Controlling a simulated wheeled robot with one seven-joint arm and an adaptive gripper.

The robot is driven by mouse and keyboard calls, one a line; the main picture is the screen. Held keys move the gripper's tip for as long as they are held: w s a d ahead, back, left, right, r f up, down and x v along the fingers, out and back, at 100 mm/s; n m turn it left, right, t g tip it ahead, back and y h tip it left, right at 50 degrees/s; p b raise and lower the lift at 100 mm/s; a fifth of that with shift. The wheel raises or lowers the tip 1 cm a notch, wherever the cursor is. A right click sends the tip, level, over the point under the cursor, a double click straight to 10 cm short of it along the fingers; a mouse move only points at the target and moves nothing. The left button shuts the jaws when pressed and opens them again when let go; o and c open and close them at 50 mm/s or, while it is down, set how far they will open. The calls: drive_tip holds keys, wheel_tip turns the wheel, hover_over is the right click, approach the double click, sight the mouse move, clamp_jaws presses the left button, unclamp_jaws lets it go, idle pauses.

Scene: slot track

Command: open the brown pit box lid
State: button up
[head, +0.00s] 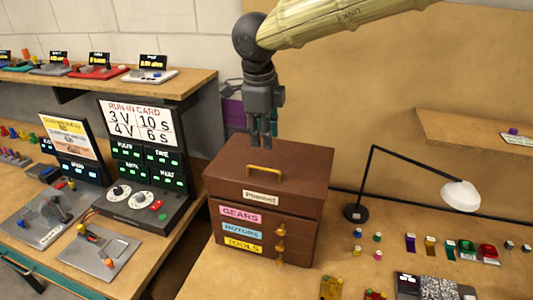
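The brown pit box (228,236) stands on the wooden bench, with drawer labels reading GEARS, MOTORS and TOOLS on its front. Its lid (304,166) is down, with a brass handle (265,171) on top. My gripper (263,143) hangs above the rear part of the lid, behind the handle in the picture, pointing down. Its fingers look close together, but the gap between them is hard to make out. I see nothing held in it. The fingertips appear near the lid's back edge; whether they touch it is unclear.
A black lamp (372,175) with a white shade stands right of the box. Small coloured parts (432,246) lie on the bench at right. A control panel (140,165) with a run-in card stands at left. A gap separates the two benches.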

sight(267, 169)
drive_tip(key=f, duration=0.2)
drive_tip(key=w+f+p, duration=0.1)
drive_tip(key=f, duration=0.2)
drive_tip(key=f+p, duration=0.1)
drive_tip(key=f, duration=0.1)
drive_tip(key=shift+w+d+f, duration=0.15)
drive_tip(key=shift+d+f, duration=0.05)
drive_tip(key=shift+s+d+f+p, duration=0.1)
drive_tip(key=shift+f+p, duration=0.05)
drive_tip(key=shift+f, duration=0.35)
drive_tip(key=shift+s+f+p, duration=0.1)
drive_tip(key=shift+f+p, duration=0.05)
drive_tip(key=shift+f, duration=0.3)
drive_tip(key=shift+w+f, duration=0.25)
drive_tip(key=shift+f, duration=0.15)
drive_tip(key=shift+s+r, duration=0.1)
drive_tip(key=shift+s, duration=0.05)
drive_tip(key=shift+c, duration=0.6)
clamp_jaws()
